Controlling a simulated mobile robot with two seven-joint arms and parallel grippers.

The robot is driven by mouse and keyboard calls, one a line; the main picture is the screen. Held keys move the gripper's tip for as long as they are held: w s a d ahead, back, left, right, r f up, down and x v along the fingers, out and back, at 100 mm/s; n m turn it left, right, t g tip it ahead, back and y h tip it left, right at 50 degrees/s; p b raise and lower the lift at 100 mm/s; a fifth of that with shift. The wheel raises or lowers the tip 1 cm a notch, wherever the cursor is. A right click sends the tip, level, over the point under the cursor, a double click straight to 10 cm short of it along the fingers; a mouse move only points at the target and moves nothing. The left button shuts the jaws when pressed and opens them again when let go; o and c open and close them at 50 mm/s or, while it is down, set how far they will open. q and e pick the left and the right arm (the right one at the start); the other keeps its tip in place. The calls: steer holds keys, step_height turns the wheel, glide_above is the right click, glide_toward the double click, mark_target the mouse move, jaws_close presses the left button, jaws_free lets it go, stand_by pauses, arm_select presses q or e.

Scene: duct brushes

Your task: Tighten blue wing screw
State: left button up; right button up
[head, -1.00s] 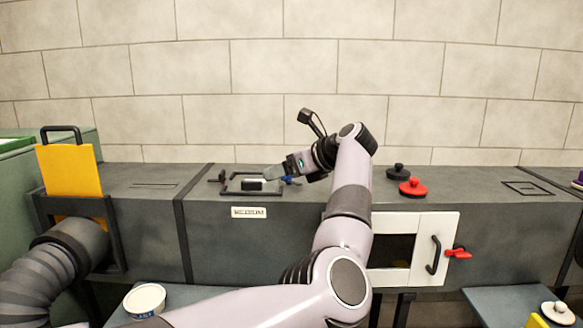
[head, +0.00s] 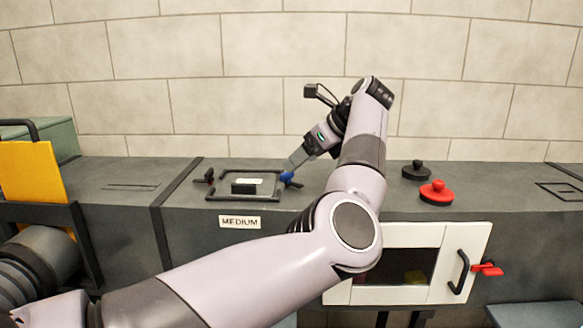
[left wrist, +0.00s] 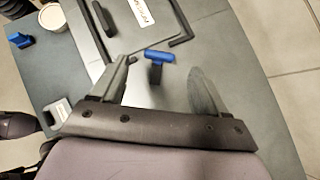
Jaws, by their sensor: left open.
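The blue wing screw (head: 287,177) sits at the right side of the black-framed hatch (head: 222,197) on top of the grey duct. My left gripper (head: 293,164) is right above it, tilted down to the left. In the left wrist view the blue wing screw (left wrist: 158,57) shows its bar crosswise, between and just beyond the open fingertips (left wrist: 160,70). The fingers look apart from it, with nothing held. The head view hides part of the screw behind the fingers. My right gripper is in neither view.
A black wing screw (head: 205,177) is at the hatch's left side. Black (head: 416,170) and red (head: 437,193) knobs stand on the duct to the right. A white-framed door (head: 460,265) with a red latch (head: 487,269) is on the front. A yellow plate (head: 32,170) stands left.

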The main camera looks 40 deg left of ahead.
mark_target(291, 183)
arm_select(q)
steer(key=x, duration=0.5)
steer(key=shift+s+a+f, duration=0.1)
steer(key=shift+a+f, duration=0.05)
steer(key=c, duration=1.1)
